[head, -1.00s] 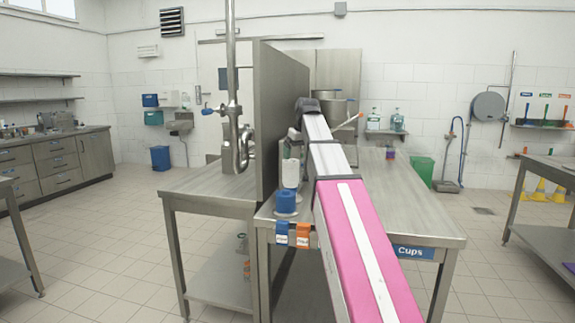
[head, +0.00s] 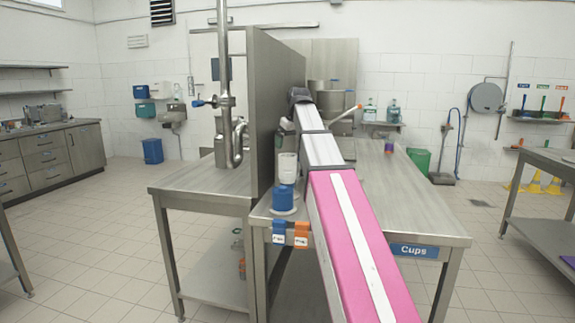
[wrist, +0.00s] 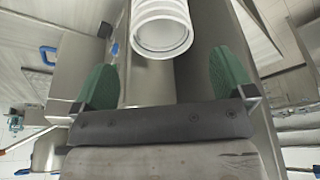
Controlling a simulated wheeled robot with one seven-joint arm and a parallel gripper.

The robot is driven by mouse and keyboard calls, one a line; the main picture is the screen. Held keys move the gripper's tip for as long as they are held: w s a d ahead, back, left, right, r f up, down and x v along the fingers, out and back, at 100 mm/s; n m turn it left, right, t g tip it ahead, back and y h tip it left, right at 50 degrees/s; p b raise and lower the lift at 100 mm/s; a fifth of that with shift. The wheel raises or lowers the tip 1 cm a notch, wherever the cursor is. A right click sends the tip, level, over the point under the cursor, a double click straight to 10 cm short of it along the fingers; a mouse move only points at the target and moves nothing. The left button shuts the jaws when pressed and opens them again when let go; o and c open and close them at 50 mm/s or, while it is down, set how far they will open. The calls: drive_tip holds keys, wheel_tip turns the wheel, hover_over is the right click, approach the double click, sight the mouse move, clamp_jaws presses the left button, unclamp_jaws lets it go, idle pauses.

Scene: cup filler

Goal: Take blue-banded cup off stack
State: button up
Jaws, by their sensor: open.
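A stack of white cups (head: 287,168) stands on the steel table, close to the tall divider, in the head view. In the wrist view its ribbed white body and round rim (wrist: 164,32) show at the top, in line with the gap between my fingers. No blue band can be made out on it. My gripper (wrist: 164,72) is open, with green pads left and right of the gap; nothing is between them in the lower part. In the head view my gripper is mostly hidden behind my arm.
A blue cylinder (head: 283,198) on a pale disc stands in front of the stack. The steel divider (head: 275,110) rises close on the left. Blue (head: 279,232) and orange (head: 301,234) clips sit on the table's front edge.

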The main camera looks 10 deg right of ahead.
sight(288, 155)
drive_tip(key=x, duration=0.4)
drive_tip(key=shift+a+f, duration=0.15)
drive_tip(key=shift+f, duration=0.15)
drive_tip(key=c, duration=0.9)
drive_tip(key=shift+o, duration=0.2)
